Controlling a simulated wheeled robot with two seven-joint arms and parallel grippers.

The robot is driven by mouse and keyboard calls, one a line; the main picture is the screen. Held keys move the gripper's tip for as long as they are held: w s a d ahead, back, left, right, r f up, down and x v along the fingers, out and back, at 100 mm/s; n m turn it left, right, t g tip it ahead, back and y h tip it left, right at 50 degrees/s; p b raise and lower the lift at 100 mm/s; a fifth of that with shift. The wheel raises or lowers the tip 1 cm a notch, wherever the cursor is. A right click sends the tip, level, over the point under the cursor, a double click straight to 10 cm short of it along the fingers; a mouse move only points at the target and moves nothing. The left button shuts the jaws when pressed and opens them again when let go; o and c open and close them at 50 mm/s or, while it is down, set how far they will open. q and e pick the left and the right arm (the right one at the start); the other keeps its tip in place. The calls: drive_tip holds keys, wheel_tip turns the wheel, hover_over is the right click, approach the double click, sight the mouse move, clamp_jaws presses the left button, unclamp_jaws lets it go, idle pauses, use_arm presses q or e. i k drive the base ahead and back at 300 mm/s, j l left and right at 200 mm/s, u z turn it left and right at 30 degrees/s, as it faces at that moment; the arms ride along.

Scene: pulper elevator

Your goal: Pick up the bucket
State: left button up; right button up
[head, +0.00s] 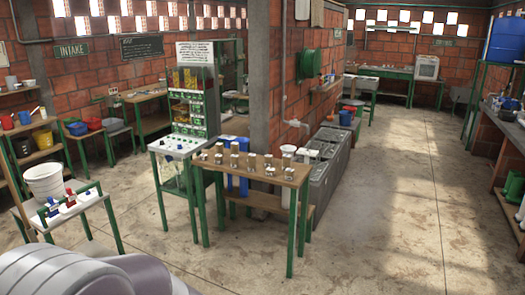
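A white ribbed bucket (43,181) stands upright at the left, on a low light-topped table with green legs. Its open rim faces up. Part of my own body shows at the bottom left. Neither of my grippers is in view.
Small bottles with red and blue caps (68,199) stand beside the white bucket. A wooden table (262,176) with several small jars stands in the middle, beside a concrete pillar (268,75). Shelves (40,127) line the left wall. The floor (395,200) at centre right is clear.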

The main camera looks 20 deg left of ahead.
sight(45, 182)
drive_tip(key=i+j+u, duration=0.2)
drive_tip(key=i+u, duration=0.2)
drive_tip(key=i+j+u, duration=0.1)
drive_tip(key=i+u, duration=0.75)
drive_tip(key=i+l+u, duration=0.25)
drive_tip(key=i+u, duration=0.35)
drive_tip(key=i, duration=1.5)
drive_tip(key=i+u, duration=0.2)
drive_tip(key=i, duration=0.25)
drive_tip(key=i+l+u, duration=0.2)
drive_tip(key=i, duration=0.2)
drive_tip(key=i+l+u, duration=0.15)
drive_tip(key=i, duration=0.25)
drive_tip(key=i+l+u, duration=0.2)
drive_tip(key=i, duration=0.25)
